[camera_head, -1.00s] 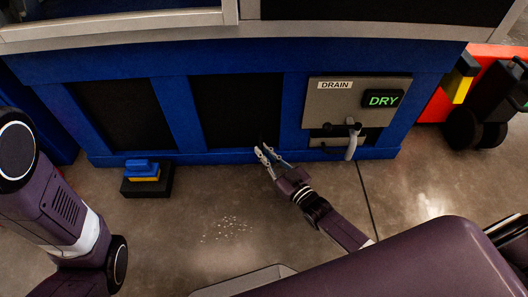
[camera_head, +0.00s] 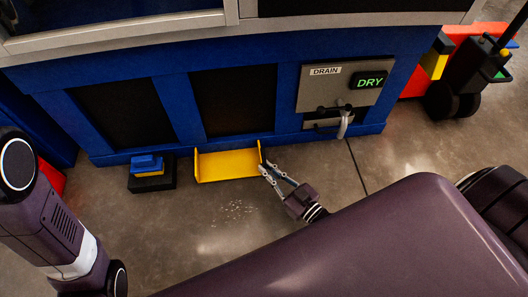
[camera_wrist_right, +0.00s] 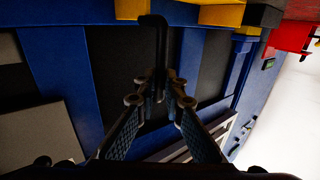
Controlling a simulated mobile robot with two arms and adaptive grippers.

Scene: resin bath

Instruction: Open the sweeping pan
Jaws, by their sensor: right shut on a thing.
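The yellow sweeping pan (camera_head: 226,166) sticks out on the floor from the foot of the blue cabinet, below the middle dark panel. It has a flat face and a raised wall at each end. My right gripper (camera_head: 264,168) is at the pan's right end wall, its fingers closed together there. In the right wrist view, the fingers (camera_wrist_right: 160,95) close around a dark bent handle (camera_wrist_right: 156,30), with yellow parts behind it. The grip itself is partly hidden by the fingers. My left arm shows at the left of the head view, but its gripper is out of sight.
A black block with a blue and yellow top (camera_head: 151,172) stands left of the pan. The drain panel (camera_head: 312,92), reading DRY, has a valve handle (camera_head: 344,122) on the right. Pale specks (camera_head: 232,210) lie on open floor. A red and black cart (camera_head: 455,80) stands far right.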

